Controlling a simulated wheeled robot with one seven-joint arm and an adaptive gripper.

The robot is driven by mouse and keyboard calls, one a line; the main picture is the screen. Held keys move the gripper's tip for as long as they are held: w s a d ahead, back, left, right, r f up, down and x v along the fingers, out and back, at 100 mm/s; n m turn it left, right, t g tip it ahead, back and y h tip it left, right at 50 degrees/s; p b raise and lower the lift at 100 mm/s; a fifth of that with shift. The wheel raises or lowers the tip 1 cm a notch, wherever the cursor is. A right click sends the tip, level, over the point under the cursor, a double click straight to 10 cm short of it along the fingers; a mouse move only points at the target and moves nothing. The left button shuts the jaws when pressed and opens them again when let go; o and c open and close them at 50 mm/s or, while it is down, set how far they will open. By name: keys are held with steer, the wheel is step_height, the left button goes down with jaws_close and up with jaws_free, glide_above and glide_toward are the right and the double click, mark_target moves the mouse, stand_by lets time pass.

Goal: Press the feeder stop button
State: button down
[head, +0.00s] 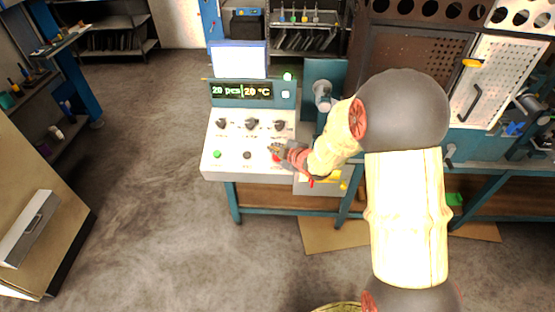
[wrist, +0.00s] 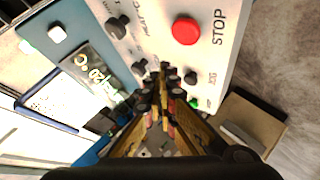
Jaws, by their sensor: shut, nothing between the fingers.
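The red STOP button (wrist: 186,31) is a round cap on the white control panel, with the word STOP printed beside it in the wrist view. In the head view it is mostly hidden by my gripper (head: 277,149), at the panel's lower right. In the wrist view my gripper (wrist: 163,68) is shut and empty. Its tips show below and left of the red button, near the black JOG button (wrist: 190,77), with a gap in the picture to the red cap. I cannot tell how far the tips are above the panel.
The control panel (head: 225,170) also has several black knobs (head: 251,124), a green button (head: 217,154) and a display (head: 240,91) reading 20 °C. A bright screen (head: 239,59) stands behind it. A perforated brown machine (head: 415,60) is to the right. The floor (head: 140,130) at left is open.

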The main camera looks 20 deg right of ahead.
mark_target(276, 160)
steer(key=shift+w+d+f+b, duration=0.1)
steer(key=shift+w+f+b, duration=0.1)
steer(key=shift+f+b, duration=0.35)
steer(key=shift+w+d+f+b, duration=0.1)
steer(key=shift+w+f+b, duration=0.15)
steer(key=shift+f, duration=0.5)
steer(key=shift+w+f+b, duration=0.2)
steer(key=shift+f+b, duration=0.2)
steer(key=shift+f, duration=0.35)
steer(key=shift+w+f+b, duration=0.1)
steer(key=shift+f+b, duration=0.25)
steer(key=shift+b, duration=0.05)
steer(key=shift+w+d+f+b, duration=0.1)
steer(key=shift+w+f+b, duration=0.05)
steer(key=shift+f+b, duration=0.35)
stand_by(0.7)
steer(key=shift+r, duration=0.1)
steer(key=shift+s+r+p, duration=0.3)
steer(key=shift+r+p, duration=0.25)
steer(key=shift+r, duration=0.3)
steer(key=r+p, duration=0.1)
steer(key=s+r+p, duration=0.1)
steer(key=r, duration=0.2)
steer(key=shift+s+a+r+p, duration=0.25)
steer(key=shift+a+r+p, duration=0.1)
steer(key=shift+p, duration=0.05)
